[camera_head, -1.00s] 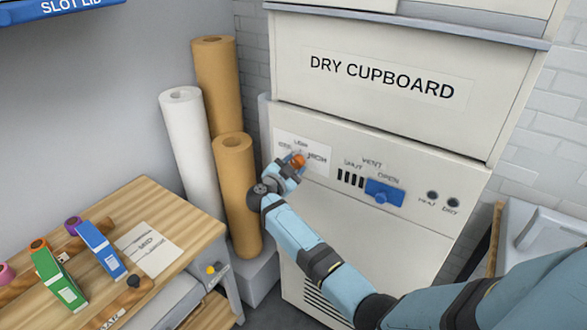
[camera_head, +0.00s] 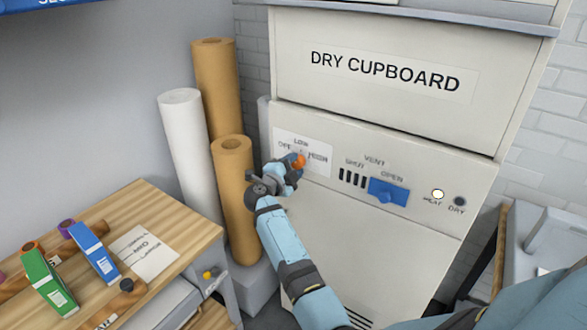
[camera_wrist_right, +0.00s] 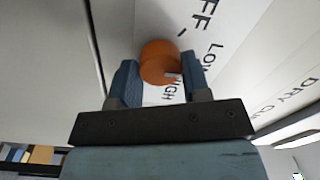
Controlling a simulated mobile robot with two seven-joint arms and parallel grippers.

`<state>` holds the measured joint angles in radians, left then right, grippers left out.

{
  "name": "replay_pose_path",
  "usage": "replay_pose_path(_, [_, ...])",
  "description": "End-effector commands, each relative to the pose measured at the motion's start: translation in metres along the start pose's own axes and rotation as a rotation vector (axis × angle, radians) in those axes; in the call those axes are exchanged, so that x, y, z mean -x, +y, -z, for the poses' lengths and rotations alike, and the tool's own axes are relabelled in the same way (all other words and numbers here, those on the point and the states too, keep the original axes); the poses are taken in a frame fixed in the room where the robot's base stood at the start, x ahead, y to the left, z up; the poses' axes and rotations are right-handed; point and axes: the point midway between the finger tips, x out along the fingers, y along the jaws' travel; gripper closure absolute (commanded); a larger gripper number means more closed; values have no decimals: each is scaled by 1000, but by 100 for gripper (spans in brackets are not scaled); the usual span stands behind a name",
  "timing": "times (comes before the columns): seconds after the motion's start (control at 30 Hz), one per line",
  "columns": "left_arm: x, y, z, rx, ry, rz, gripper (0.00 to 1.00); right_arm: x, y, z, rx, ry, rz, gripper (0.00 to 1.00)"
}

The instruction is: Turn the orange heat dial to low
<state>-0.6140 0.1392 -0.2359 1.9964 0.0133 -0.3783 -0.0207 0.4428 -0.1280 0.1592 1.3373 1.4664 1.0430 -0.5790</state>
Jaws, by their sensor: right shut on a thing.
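The orange heat dial (camera_head: 300,161) is on the white label panel (camera_head: 318,149) of the dry cupboard's front, below the words OFF, LOW and HIGH. My right gripper (camera_head: 291,170) is at the dial and partly covers it. In the right wrist view the two fingers of the right gripper (camera_wrist_right: 158,72) are shut on the sides of the orange dial (camera_wrist_right: 157,55). A small pale mark shows on the dial, but I cannot tell for certain which word it points to. The heat lamp (camera_head: 438,194) is lit. My left gripper is not in view.
A blue vent slider (camera_head: 388,192) stands right of the dial, and the dry lamp (camera_head: 460,201) is dark. Paper rolls (camera_head: 234,190) stand close left of my right arm. A wooden bench (camera_head: 185,230) with coloured boxes is at the lower left.

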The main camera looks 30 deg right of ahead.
Motion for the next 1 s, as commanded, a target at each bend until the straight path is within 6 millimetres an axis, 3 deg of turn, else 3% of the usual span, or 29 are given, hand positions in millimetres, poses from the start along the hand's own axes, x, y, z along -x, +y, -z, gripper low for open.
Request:
replay_pose_path(0.43, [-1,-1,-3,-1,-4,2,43,1,1,0,-9,-1,-2,80])
replay_pose_path(0.47, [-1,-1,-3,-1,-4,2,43,1,1,0,-9,-1,-2,54])
replay_pose_path(0.57, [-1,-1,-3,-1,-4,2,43,1,1,0,-9,-1,-2,31])
replay_pose_path(1.0, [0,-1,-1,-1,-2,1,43,4,-1,-2,-10,-1,-1,31])
